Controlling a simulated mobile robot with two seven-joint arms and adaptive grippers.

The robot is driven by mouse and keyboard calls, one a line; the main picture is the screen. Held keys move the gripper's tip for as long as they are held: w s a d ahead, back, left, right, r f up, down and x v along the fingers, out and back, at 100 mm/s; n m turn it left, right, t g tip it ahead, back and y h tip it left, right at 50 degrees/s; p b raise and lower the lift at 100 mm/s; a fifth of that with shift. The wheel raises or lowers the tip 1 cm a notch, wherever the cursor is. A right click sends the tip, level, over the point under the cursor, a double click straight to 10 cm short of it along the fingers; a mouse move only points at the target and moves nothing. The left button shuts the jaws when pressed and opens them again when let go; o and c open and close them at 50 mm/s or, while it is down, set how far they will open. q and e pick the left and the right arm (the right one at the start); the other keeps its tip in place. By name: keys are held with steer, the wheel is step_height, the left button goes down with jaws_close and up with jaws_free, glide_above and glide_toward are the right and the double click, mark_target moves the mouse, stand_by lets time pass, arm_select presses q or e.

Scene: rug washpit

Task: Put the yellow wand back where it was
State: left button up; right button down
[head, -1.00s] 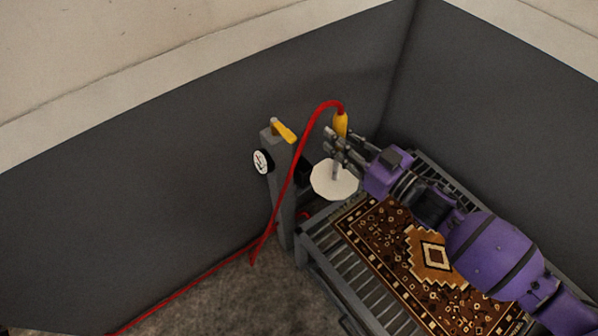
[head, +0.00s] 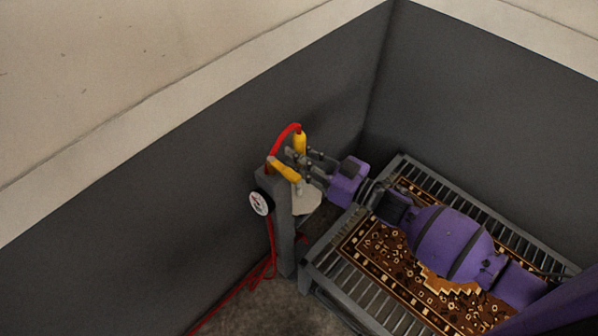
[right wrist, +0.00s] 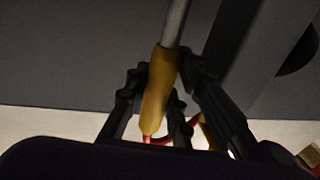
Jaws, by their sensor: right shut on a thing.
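The yellow wand (head: 300,143) is upright in my right gripper (head: 301,163), close to the top of the grey post (head: 284,235). Its red hose (head: 284,134) arches from the top of the handle toward the post. A pale disc (head: 305,201) shows below the gripper, its left side cut off by the post. In the right wrist view the yellow handle (right wrist: 158,90) and its grey tube (right wrist: 175,22) lie between the fingers. Whether the wand touches the post is hidden. My left gripper is not in view.
The post carries a yellow lever (head: 284,169), very near my right fingers, and a round gauge (head: 260,203). A slatted grey rack (head: 327,281) bears a patterned rug (head: 365,240) under my right arm. Dark walls (head: 170,215) close in behind. Red hose lies on the floor.

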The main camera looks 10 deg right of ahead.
step_height(320, 180, down, 3)
steer(key=shift+w+f, duration=0.1)
steer(key=shift+f+b, duration=0.3)
steer(key=shift+f, duration=0.4)
steer(key=c, duration=1.6)
jaws_free()
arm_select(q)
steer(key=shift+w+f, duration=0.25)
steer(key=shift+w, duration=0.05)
arm_select(e)
steer(key=shift+o, duration=0.4)
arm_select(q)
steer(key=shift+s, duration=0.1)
arm_select(e)
steer(key=shift+r, duration=0.1)
